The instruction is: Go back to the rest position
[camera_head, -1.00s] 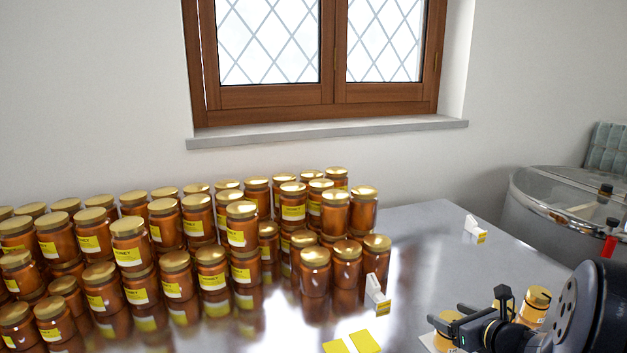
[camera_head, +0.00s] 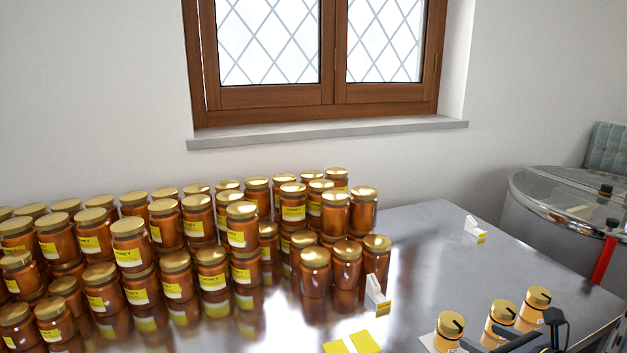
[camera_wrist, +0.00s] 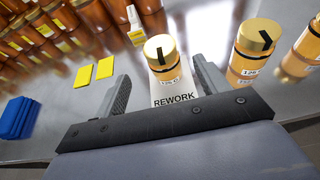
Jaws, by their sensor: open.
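My gripper (camera_wrist: 158,90) is open in the wrist view, its two grey fingers apart with a gold-lidded jar (camera_wrist: 161,58) showing between and beyond them. I cannot tell how far the jar is from the fingertips. In the head view the row of jars (camera_head: 502,318) stands upright at the lower right, and only part of my gripper shows at the bottom edge.
Many stacked honey jars (camera_head: 130,250) fill the left of the steel table (camera_head: 430,250). Yellow cards (camera_head: 364,342) and a small white label holder (camera_head: 376,295) lie in front. A blue block (camera_wrist: 18,117) is at left. A steel tank (camera_head: 560,210) stands at right. The table's middle right is clear.

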